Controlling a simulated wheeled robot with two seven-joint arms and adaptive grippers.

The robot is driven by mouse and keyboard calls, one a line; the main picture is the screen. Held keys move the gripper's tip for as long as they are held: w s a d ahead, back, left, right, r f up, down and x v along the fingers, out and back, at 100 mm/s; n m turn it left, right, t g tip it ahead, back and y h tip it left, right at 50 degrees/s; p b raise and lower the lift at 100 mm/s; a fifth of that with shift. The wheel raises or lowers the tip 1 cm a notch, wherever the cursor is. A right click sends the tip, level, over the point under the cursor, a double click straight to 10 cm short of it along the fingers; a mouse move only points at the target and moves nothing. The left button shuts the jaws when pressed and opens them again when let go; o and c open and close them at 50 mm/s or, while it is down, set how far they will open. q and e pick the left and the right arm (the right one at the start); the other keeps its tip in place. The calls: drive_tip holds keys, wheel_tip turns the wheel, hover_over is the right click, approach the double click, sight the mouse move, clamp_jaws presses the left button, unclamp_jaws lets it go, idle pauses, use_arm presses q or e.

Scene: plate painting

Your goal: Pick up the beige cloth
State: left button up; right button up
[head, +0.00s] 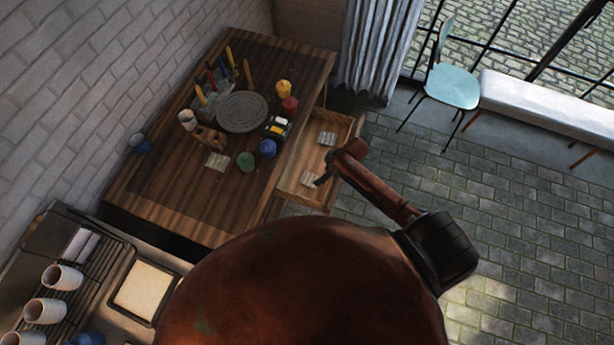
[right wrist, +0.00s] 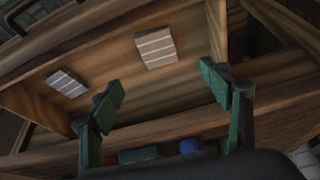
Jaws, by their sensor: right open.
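Two small folded cloths, pale beige-grey with stripes, lie apart in the open wooden drawer (head: 291,187). One cloth (head: 327,138) is toward the drawer's far end and the other cloth (head: 310,178) toward its near end. The right wrist view shows one cloth (right wrist: 156,48) at upper middle and one (right wrist: 65,83) at left. A similar beige cloth (head: 217,161) lies flat on the table top. My right gripper (head: 326,170) is over the drawer near the closer cloth. Its fingers (right wrist: 162,93) are spread with nothing between them. My left gripper is out of view.
The wooden table (head: 150,195) holds a grey round plate (head: 242,111), brushes, a blue jar (head: 267,148), a green jar (head: 245,161) and other paint jars. A rack (head: 95,275) with white mugs stands at lower left. A teal chair (head: 453,86) is at upper right. Drawer walls surround the two cloths.

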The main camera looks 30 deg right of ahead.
drive_tip(key=b, duration=0.3)
approach(311, 180)
drive_tip(key=s+r, duration=0.1)
drive_tip(key=f, duration=0.1)
drive_tip(key=f+b, duration=0.2)
drive_tip(key=f, duration=0.1)
drive_tip(key=shift+w, duration=0.35)
drive_tip(key=x, duration=0.5)
drive_tip(key=shift+w+d+r+b, duration=0.1)
drive_tip(key=shift+w+b, duration=0.15)
drive_tip(key=shift+b, duration=0.05)
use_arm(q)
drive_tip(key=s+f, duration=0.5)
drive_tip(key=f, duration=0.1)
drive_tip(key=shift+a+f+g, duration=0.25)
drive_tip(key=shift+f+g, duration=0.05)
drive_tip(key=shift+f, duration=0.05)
use_arm(e)
drive_tip(key=c, duration=0.5)
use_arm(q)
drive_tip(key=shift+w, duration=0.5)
use_arm(e)
drive_tip(key=c, duration=0.6)
